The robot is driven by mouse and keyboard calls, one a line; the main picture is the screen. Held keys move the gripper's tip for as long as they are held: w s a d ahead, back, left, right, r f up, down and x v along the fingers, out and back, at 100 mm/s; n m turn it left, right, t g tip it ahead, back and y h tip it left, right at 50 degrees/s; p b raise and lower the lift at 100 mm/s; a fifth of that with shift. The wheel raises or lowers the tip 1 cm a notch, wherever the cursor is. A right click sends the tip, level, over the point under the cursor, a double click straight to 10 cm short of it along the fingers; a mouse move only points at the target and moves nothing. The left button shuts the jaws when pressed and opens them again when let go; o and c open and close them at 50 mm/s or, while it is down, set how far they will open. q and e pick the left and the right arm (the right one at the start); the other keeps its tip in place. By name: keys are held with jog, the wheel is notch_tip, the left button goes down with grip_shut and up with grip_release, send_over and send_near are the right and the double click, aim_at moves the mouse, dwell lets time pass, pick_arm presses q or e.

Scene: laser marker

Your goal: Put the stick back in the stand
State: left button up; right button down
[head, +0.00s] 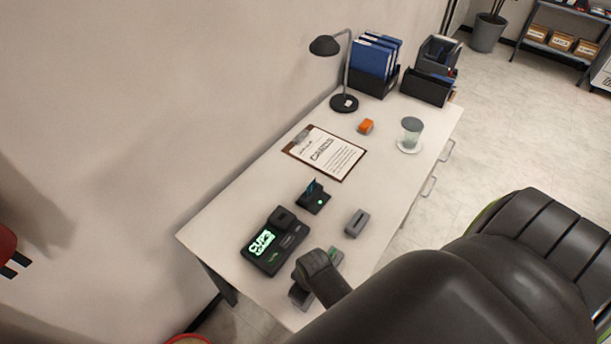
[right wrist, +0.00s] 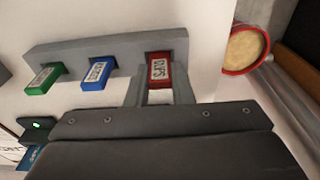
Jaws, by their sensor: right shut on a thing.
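The grey stand (right wrist: 110,52) lies across the right wrist view. A green stick (right wrist: 43,78) and a blue stick (right wrist: 97,76) sit in it. The red stick (right wrist: 159,70) with a white label is at the stand's right end. My right gripper (right wrist: 159,92) is shut on the red stick. I cannot tell whether the stick is fully seated. In the head view my right gripper (head: 308,268) is over the stand (head: 299,297) at the desk's near end, hiding its middle. My left gripper is not in view.
The marker device (head: 268,256) with a lit screen is left of the stand. A red-rimmed round container (right wrist: 264,62) is beyond the desk edge.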

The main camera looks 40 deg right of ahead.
jog(key=shift+f, duration=0.15)
jog(key=c, duration=1.2)
grip_release()
jog(key=shift+s+d+r+p, duration=0.1)
jog(key=shift+s+r+p, duration=0.25)
jog(key=shift+r, duration=3.5)
jog(key=shift+s+d+r+p, duration=0.15)
jog(key=shift+s+r+p, duration=0.15)
jog(key=shift+r, duration=3.6)
jog(key=shift+s+d+r+p, duration=0.1)
jog(key=shift+s+r+p, duration=0.25)
jog(key=shift+r, duration=3.5)
